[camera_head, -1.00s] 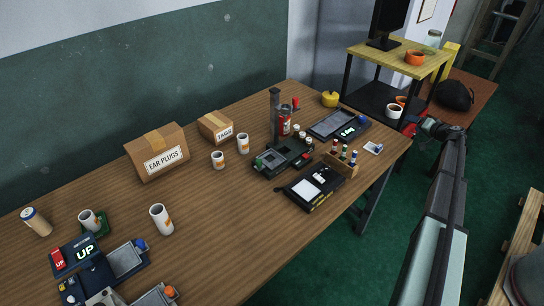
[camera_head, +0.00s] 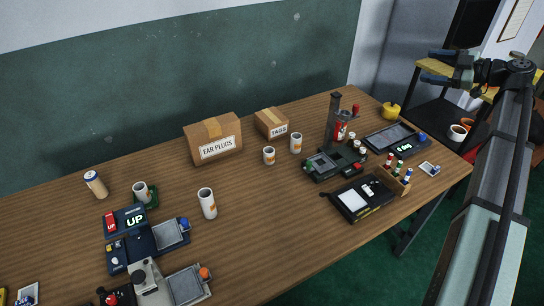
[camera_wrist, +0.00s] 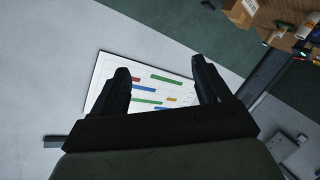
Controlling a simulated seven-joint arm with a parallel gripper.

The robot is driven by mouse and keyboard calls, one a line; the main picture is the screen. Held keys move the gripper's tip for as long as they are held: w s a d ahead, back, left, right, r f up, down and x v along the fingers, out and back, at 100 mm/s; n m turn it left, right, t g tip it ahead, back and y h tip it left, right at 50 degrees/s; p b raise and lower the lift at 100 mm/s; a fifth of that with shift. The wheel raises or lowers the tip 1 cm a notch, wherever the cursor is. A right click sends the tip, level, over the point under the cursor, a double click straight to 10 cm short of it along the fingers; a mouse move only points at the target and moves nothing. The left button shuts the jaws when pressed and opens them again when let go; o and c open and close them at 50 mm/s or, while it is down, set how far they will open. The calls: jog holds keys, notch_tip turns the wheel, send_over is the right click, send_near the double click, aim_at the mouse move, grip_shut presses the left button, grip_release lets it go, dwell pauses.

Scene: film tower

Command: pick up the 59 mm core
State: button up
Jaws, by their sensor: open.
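Several pale cylinders that look like cores stand on the wooden table (camera_head: 250,235). A tall white core (camera_head: 207,203) is near the middle, a short one (camera_head: 269,155) and a taller one (camera_head: 296,143) are in front of the boxes. I cannot read which is 59 mm. My gripper (camera_head: 436,66) is open and empty, raised at the upper right, far from them. Its fingers (camera_wrist: 163,82) show apart in the wrist view.
Cardboard boxes marked EAR PLUGS (camera_head: 213,148) and TAGS (camera_head: 271,124) stand at the back. Black devices (camera_head: 362,198), small bottles and a yellow pot (camera_head: 391,111) crowd the right. The table's front middle is clear.

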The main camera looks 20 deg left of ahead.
jog(key=s+a+f+n+g+h, duration=0.25)
jog(key=s+a+f, duration=0.4)
jog(key=a, duration=0.65)
jog(key=s+a+f+n+g+h, duration=0.1)
jog(key=s+a+f+g+h, duration=0.2)
jog(key=a+f, duration=0.8)
jog(key=s+a+f+n+g+h, duration=0.2)
jog(key=s+a+f+g, duration=0.4)
jog(key=a, duration=0.8)
jog(key=m+t+h, duration=0.5)
jog(key=m+h, duration=0.1)
jog(key=h, duration=0.1)
send_over(269, 151)
jog(key=s, duration=0.2)
jog(key=f, duration=0.2)
jog(key=shift+n+y, duration=0.25)
jog(key=f, duration=1.2)
jog(key=shift+w+d+f, duration=0.15)
jog(key=shift+d+f, duration=0.1)
jog(key=shift+d, duration=0.05)
jog(key=c, duration=1.1)
